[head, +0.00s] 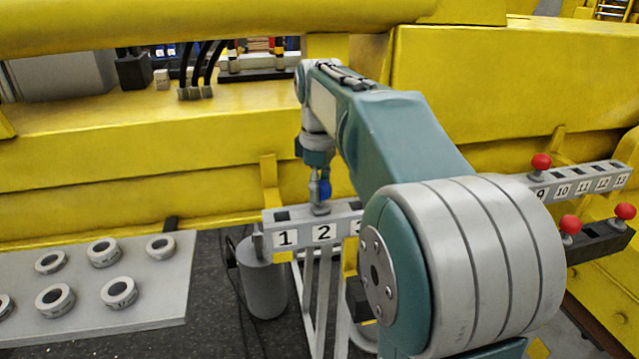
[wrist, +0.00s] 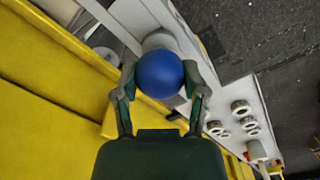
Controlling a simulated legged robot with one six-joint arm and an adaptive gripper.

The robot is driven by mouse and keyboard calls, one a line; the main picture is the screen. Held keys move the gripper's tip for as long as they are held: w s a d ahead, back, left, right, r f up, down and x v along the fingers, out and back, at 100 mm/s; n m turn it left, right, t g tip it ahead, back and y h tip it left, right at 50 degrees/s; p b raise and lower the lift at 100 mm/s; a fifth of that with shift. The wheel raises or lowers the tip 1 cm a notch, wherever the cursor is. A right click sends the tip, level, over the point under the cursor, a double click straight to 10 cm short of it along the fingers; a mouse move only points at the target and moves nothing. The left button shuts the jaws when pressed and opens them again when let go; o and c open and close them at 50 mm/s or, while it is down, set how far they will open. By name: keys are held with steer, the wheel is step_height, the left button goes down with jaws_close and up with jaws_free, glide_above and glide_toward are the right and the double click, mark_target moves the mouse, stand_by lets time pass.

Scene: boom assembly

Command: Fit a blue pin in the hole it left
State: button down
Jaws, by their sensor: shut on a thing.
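My gripper (head: 319,180) points down over the near end of the grey numbered rail (head: 265,228). It is shut on a blue pin (head: 325,190), whose round blue head also shows between both fingers in the wrist view (wrist: 159,73). The pin is roughly upright above the slot labelled 2. A grey part below the gripper meets the rail top there; whether the pin is inside the hole cannot be told. The dark slot by label 1 (head: 283,215) looks empty. My arm hides the rail's middle.
Red-headed pins (head: 541,161) stand at the rail's far right. A grey board (head: 140,305) with several white rings lies at lower left. A grey cylinder (head: 263,285) stands below the rail's left end. The yellow boom (head: 130,140) runs close behind the rail.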

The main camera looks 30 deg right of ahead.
steer(key=shift+c, duration=0.3)
jaws_free()
step_height(320, 180, up, 12)
stand_by(0.5)
steer(key=shift+f, duration=0.1)
stand_by(0.3)
steer(key=s+a+f+m+t, duration=0.2)
steer(key=s+a+f, duration=0.4)
steer(key=s+f, duration=0.3)
steer(key=s+a+f+m+t, duration=0.3)
steer(key=s+a+f+m, duration=0.2)
steer(key=s+f, duration=0.5)
steer(key=shift+a+f+m+t, duration=0.3)
steer(key=shift+a+f, duration=0.15)
steer(key=shift+a, duration=0.35)
